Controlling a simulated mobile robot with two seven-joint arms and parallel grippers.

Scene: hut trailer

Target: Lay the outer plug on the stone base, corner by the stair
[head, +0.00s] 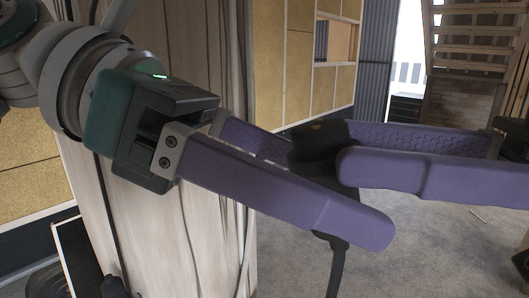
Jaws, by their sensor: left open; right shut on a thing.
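A black plug (312,152) with a dark cable (337,265) hanging from it is in the middle of the head view. My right gripper (345,150), with purple fingers coming in from the right, is shut on the plug. My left gripper (335,192) is open, with one purple finger in front of the plug's lower part and the other behind and left of it. I cannot tell whether the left fingers touch it. The wooden stair (472,42) is at the upper right, far back. Below it is a brick-like stone base (458,103), partly hidden by my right gripper.
A pale wooden post or panel (170,235) stands close behind my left gripper. A yellow panelled wall (285,75) runs behind it. The grey floor (440,250) is mostly clear at the lower right. A dark stepped object (405,108) stands near a bright opening.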

